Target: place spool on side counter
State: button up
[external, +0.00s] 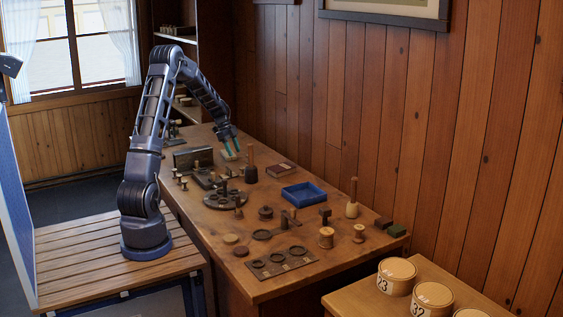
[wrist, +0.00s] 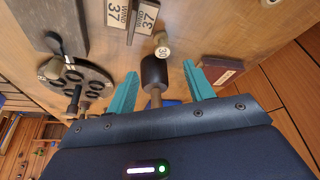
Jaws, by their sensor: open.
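My gripper (external: 230,152) is open over the far part of the workbench, its teal fingers pointing down. In the wrist view, the open fingers (wrist: 159,70) have a dark mallet head with a wooden handle (wrist: 153,73) in line between them. A small pale round piece labelled 30 (wrist: 162,46), perhaps a spool end, shows just beyond the mallet. No grasp is visible. A lighter wooden counter (external: 345,301) is at the lower right.
Numbered round tubs (external: 397,277) stand on the counter. A blue tray (external: 303,193), a mallet (external: 251,173), a dark round holed stand (external: 226,200) and a holed plate (external: 281,262) crowd the workbench (external: 205,228). A plank wall runs along its back.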

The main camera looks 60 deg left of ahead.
aim_at(241, 168)
jog(key=x, duration=0.6)
jog(key=shift+a+f, duration=0.1)
jog(key=shift+f, duration=0.2)
jog(key=shift+w+x, duration=0.2)
jog(key=shift+x, duration=2.4)
jog(key=shift+r, duration=0.1)
jog(key=c, duration=1.1)
notch_tip(241, 168, up, 20)
